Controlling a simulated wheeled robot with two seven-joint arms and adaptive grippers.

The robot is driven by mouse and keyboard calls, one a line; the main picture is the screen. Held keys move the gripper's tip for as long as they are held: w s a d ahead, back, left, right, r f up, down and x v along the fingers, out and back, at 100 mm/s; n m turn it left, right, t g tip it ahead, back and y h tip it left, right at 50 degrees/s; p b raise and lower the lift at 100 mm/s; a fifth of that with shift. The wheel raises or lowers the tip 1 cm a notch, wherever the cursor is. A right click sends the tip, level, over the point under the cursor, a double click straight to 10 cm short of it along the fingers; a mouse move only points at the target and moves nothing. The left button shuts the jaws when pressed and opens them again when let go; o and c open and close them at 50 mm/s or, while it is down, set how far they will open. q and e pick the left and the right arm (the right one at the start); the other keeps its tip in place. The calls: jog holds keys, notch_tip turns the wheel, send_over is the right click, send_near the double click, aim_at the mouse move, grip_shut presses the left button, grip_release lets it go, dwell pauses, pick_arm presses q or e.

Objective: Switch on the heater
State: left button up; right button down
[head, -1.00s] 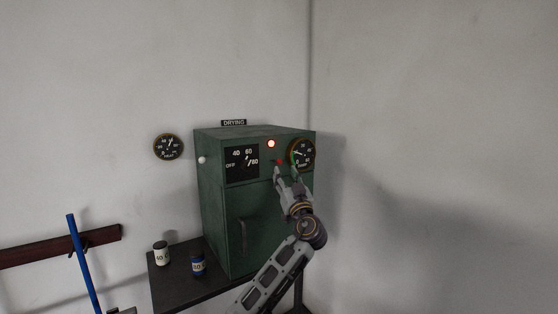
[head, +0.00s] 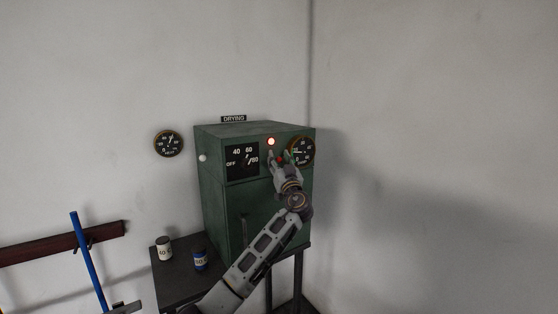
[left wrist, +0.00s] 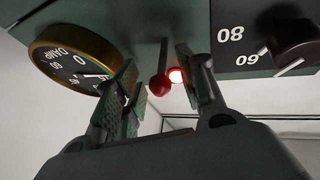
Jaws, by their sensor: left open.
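The heater is a green drying cabinet (head: 262,215) on a dark stand. A lever with a red ball end (left wrist: 159,85) sits between the gauge and the lamp in the left wrist view. My left gripper (head: 281,158) is at the panel, open, with its fingers on either side of the lever. I cannot tell whether a finger touches it. My right gripper is out of view.
A wall gauge (head: 168,144) hangs to the left. A blue bar (head: 88,259) leans at lower left. The wall to the right is bare.

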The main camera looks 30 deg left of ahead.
pick_arm(q)
grip_shut()
jog(key=shift+r, duration=0.15)
jog(key=shift+r+n+g+h, duration=0.25)
jog(key=shift+n+g+h, duration=0.05)
jog(key=shift+h, duration=0.2)
jog(key=shift+a+r+n+g+h+p, duration=0.2)
jog(key=shift+r+g+h, duration=0.1)
jog(key=shift+g+h, duration=0.15)
jog(key=shift+a+r+n+g+h+p, duration=0.1)
jog(key=shift+r+n+g+h, duration=0.15)
jog(key=shift+g+h, duration=0.15)
jog(key=shift+d, duration=0.1)
grip_release()
jog(key=shift+w, duration=0.15)
